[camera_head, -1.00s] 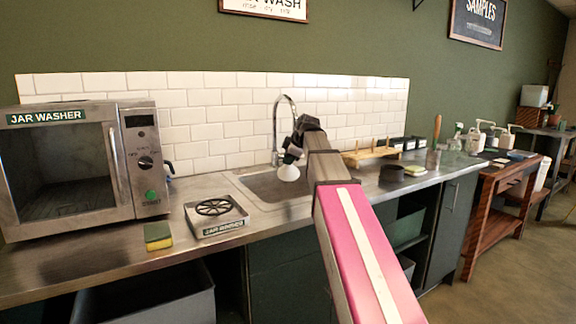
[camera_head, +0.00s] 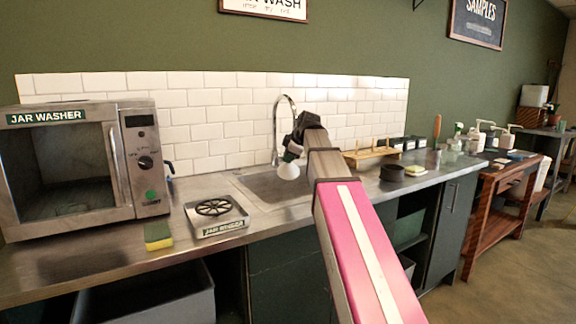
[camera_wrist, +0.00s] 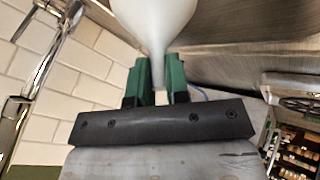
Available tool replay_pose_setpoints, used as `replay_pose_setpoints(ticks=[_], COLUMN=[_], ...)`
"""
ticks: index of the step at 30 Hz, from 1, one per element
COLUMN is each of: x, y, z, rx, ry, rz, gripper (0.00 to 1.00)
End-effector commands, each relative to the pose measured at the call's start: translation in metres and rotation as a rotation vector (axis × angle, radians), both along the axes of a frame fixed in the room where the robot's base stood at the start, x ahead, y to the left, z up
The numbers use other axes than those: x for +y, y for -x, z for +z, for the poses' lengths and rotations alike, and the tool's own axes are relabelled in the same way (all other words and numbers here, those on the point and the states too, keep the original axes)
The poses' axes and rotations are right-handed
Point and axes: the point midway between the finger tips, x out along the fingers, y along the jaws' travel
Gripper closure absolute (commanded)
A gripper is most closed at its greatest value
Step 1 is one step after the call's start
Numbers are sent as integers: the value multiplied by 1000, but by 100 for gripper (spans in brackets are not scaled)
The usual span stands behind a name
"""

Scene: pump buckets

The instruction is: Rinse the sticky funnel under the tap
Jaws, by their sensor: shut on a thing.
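The white funnel (camera_head: 288,171) is held over the sink (camera_head: 272,188) in the head view, wide end down. In the wrist view the funnel (camera_wrist: 155,22) has its narrow stem between the green fingers of my gripper (camera_wrist: 158,80), which is shut on it. The chrome tap (camera_head: 276,125) curves up behind the sink, close to the funnel in the head view. Part of the tap also shows in the wrist view (camera_wrist: 42,68), to the left and apart from the funnel. No water stream is visible. Any residue on the funnel cannot be made out.
A jar washer (camera_head: 80,165) stands on the left of the counter. A wooden drying rack (camera_head: 370,155) and a dark round container (camera_head: 394,172) stand right of the sink.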

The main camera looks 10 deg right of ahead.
Motion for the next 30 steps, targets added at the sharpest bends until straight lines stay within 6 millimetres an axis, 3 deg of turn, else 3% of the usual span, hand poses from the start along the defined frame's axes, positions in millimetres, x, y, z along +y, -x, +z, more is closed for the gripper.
replay_pose_setpoints(ticks=[15,30], x=[4,4], y=[34,35], z=[26,28], rx=[1,1], ry=[0,-1], rz=[0,0], gripper=[100,100])
